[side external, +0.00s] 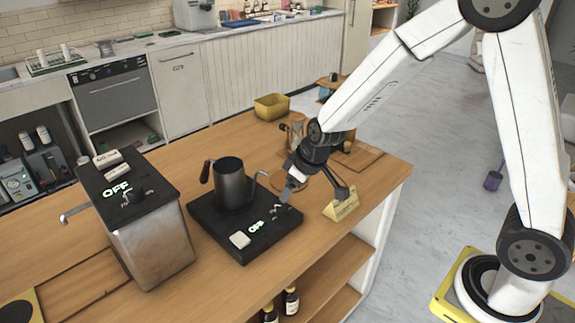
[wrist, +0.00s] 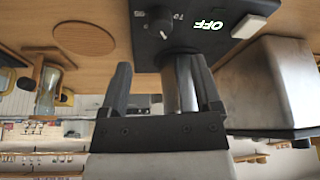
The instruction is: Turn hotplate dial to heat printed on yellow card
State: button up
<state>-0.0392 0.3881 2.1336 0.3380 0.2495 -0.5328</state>
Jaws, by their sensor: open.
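The black hotplate (side external: 211,224) lies on the wooden counter, with a dark kettle (side external: 231,186) standing on it. Its dial (side external: 276,211) is at the right front part and shows as a round knob in the wrist view (wrist: 165,19). My gripper (side external: 314,193) is open and empty above the gap between dial and card, touching neither.
A metal box with a black top (side external: 154,245) and its own OFF readout stands left of the hotplate. A white block (side external: 240,240) lies on the hotplate's front corner. A yellow bin (side external: 271,107) and a glass vessel (wrist: 48,90) are farther back. The counter's right edge is close to the card.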

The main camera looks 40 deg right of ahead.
aim_at(282, 206)
jog(key=n, duration=0.1)
jog(key=n+g, duration=0.1)
jog(key=w+d+n, duration=0.1)
jog(key=n, duration=0.1)
jog(key=shift+f+y, duration=0.25)
jog(key=shift+y, duration=0.05)
jog(key=n, duration=0.1)
jog(key=n+g, duration=0.1)
jog(key=n, duration=0.1)
jog(key=shift+w+d+n+y, duration=0.3)
jog(key=shift+w+y, duration=0.05)
jog(key=shift+y, duration=0.05)
jog(key=n, duration=0.2)
jog(key=n+g+y, duration=0.1)
jog(key=shift+w+d+r, duration=0.1)
jog(key=shift+w+d, duration=0.15)
jog(key=shift+w, duration=0.1)
jog(key=n, duration=0.2)
jog(key=n+y, duration=0.1)
jog(key=shift+w+d+r+n+g, duration=0.2)
jog(key=shift+w+d+n+g, duration=0.1)
jog(key=shift+g, duration=0.1)
jog(key=shift+a+f, duration=0.1)
jog(key=shift+x, duration=3.8)
jog(key=shift+s, duration=0.1)
